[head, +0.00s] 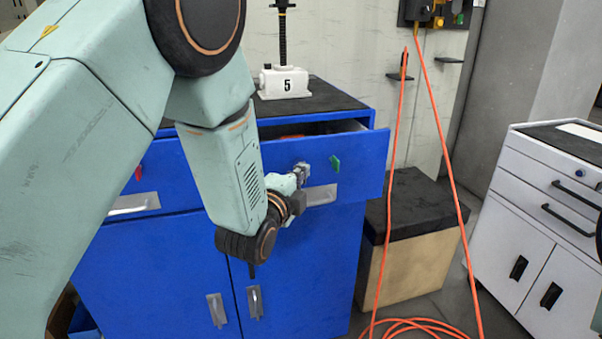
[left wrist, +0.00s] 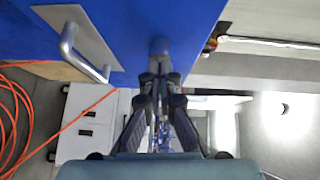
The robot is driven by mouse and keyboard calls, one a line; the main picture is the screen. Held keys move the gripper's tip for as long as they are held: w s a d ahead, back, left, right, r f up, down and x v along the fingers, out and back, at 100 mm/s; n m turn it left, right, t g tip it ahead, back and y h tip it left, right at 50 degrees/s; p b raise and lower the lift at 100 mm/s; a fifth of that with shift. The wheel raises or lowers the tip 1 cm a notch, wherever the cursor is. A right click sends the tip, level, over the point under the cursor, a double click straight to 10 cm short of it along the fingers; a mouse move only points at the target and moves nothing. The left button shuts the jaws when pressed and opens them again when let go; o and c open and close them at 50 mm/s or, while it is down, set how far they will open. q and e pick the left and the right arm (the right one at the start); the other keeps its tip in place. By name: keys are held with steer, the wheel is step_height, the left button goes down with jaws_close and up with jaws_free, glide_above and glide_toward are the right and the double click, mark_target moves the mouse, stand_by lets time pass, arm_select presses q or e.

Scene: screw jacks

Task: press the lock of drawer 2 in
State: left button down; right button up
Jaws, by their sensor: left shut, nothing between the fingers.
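A blue cabinet (head: 310,245) has two drawers side by side at the top. The right-hand drawer (head: 362,160) stands partly open, with a green tag (head: 335,164) on its front. The left-hand drawer (head: 170,160) is partly hidden by my left arm and has a red tag (head: 138,173). No drawer number is readable. My left gripper (head: 303,171) is shut and empty, at the right-hand drawer's front near its handle plate (head: 320,195). In the left wrist view, a dark round lock (left wrist: 159,46) shows on the blue front, just beyond the shut fingertips (left wrist: 160,78); contact cannot be told.
A white screw jack marked 5 (head: 285,82) stands on the cabinet top. An orange cable (head: 445,150) hangs down at the right and coils on the floor. A black-topped box (head: 415,215) stands beside the cabinet. A white cabinet (head: 545,215) is at far right.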

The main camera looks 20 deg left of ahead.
arm_select(q)
steer(key=shift+s+r, duration=0.15)
steer(key=shift+s, duration=0.05)
steer(key=shift+w+a, duration=0.3)
steer(key=shift+w, duration=0.2)
steer(key=shift+w+a, duration=0.3)
steer(key=shift+w, duration=0.2)
steer(key=shift+s+d, duration=0.1)
steer(key=shift+d, duration=0.05)
